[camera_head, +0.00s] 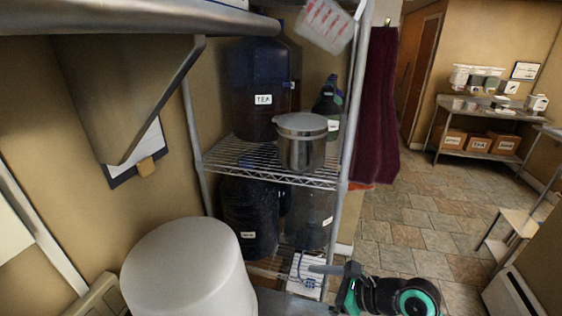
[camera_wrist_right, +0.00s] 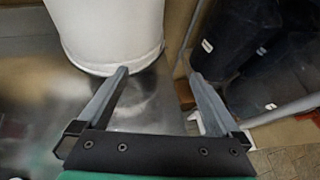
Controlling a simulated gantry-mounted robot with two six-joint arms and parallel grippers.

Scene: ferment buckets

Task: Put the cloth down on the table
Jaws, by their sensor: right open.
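My right gripper (camera_head: 310,276) is low at the bottom of the head view, in front of the wire rack. In the right wrist view its two fingers (camera_wrist_right: 158,74) are apart, with nothing between them but the shiny steel table top below. That table top (camera_wrist_right: 30,95) shows bare there. A dark red cloth (camera_head: 378,110) hangs at the right side of the rack in the head view, well above and apart from the right gripper. I cannot tell whether it is the task's cloth. No cloth shows on the visible table part. My left gripper is not in view.
A large white rounded container (camera_head: 190,270) stands left of the right gripper; it also shows in the wrist view (camera_wrist_right: 108,35). The wire rack (camera_head: 225,160) holds a steel pot (camera_head: 302,150) and dark jugs, one labelled TEA (camera_head: 258,75). Tiled floor (camera_head: 400,215) is open at right.

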